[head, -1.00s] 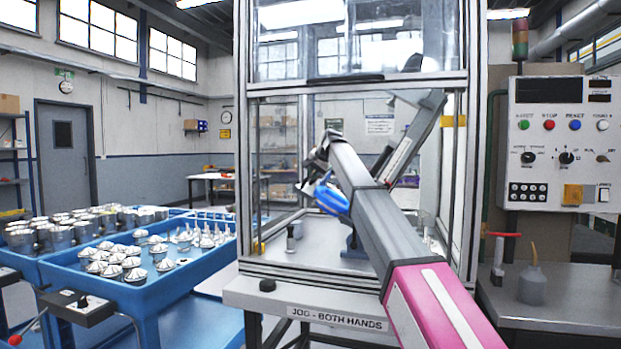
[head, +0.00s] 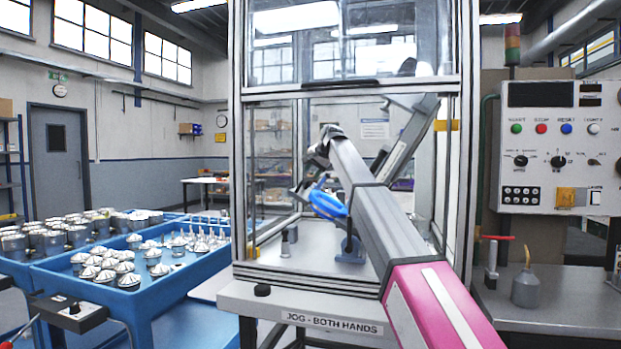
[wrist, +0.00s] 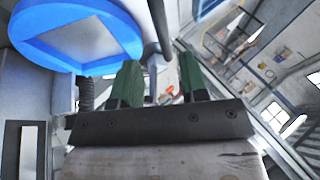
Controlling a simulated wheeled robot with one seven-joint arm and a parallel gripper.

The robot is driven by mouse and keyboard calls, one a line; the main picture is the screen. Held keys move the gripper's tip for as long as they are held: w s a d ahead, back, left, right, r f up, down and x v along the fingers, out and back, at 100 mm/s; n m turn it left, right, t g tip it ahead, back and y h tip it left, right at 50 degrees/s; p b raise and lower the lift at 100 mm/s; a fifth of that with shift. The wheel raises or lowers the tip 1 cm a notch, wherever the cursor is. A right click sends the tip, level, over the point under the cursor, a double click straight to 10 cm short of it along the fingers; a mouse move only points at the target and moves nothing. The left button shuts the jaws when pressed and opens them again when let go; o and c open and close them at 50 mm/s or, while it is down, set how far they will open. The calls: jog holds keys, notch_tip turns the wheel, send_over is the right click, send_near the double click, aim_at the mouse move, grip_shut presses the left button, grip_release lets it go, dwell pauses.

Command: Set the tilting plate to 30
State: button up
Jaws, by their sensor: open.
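In the head view my gripper is small and dark, left of the plate.
The enclosure's frame posts (head: 240,140) and raised glass door (head: 345,45) surround my arm. A small grey cylinder (head: 286,243) stands on the enclosure floor. Blue trays of metal parts (head: 150,300) are at left; a control panel (head: 550,150) is at right.

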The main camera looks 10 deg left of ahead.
jog(key=v, duration=0.7)
jog(key=shift+d, duration=0.15)
jog(key=shift+s, duration=0.1)
